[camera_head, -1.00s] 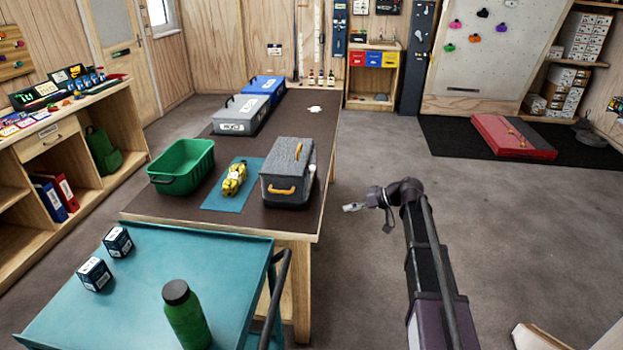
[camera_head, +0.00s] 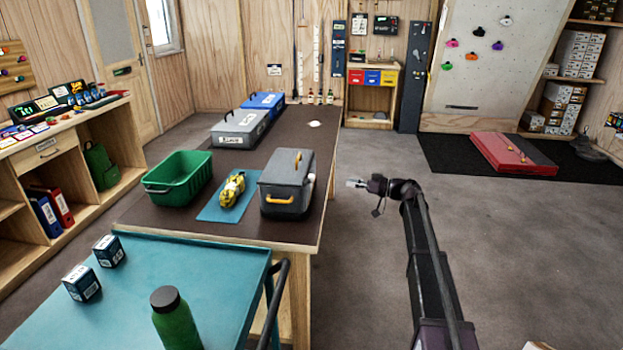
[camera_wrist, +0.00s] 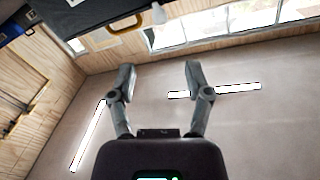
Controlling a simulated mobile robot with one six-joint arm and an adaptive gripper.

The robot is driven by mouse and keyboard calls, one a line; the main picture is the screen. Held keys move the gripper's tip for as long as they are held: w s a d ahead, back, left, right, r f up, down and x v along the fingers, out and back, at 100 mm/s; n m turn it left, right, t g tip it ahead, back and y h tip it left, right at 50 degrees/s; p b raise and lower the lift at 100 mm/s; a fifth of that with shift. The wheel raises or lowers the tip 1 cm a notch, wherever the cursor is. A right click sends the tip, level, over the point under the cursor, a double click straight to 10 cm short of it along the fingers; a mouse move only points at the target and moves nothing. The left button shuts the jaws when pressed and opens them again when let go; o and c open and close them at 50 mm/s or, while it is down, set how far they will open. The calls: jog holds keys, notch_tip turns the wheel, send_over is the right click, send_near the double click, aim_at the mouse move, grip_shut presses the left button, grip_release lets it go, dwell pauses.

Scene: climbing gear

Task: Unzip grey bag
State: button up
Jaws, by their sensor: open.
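The grey bag (camera_head: 287,202) is a box-shaped case with an orange handle on top and another on its near side. It stands upright at the right edge of the dark table (camera_head: 232,226) and looks closed. Its zip is too small to make out. My gripper (camera_head: 352,183) is open and empty, in the air just right of the bag and apart from it. In the wrist view, my gripper (camera_wrist: 160,68) has its fingers spread with nothing between them. A grey surface with an orange handle, likely the bag (camera_wrist: 85,12), shows at the top left there.
Left of the bag are a blue mat (camera_head: 210,213) with a yellow bundle (camera_head: 231,190) and a green crate (camera_head: 165,202). Grey and blue cases stand at the back. A teal cart (camera_head: 195,270) with a green bottle (camera_head: 176,325) is in front. The floor on the right is mostly clear.

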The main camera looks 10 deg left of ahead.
aim_at(312, 177)
jog(key=shift+a, duration=0.1)
jog(key=w+a, duration=0.1)
jog(key=a, duration=0.8)
jog(key=w+a, duration=0.1)
jog(key=a, duration=0.3)
jog(key=shift+w+a, duration=0.15)
jog(key=shift+w, duration=0.2)
grip_shut()
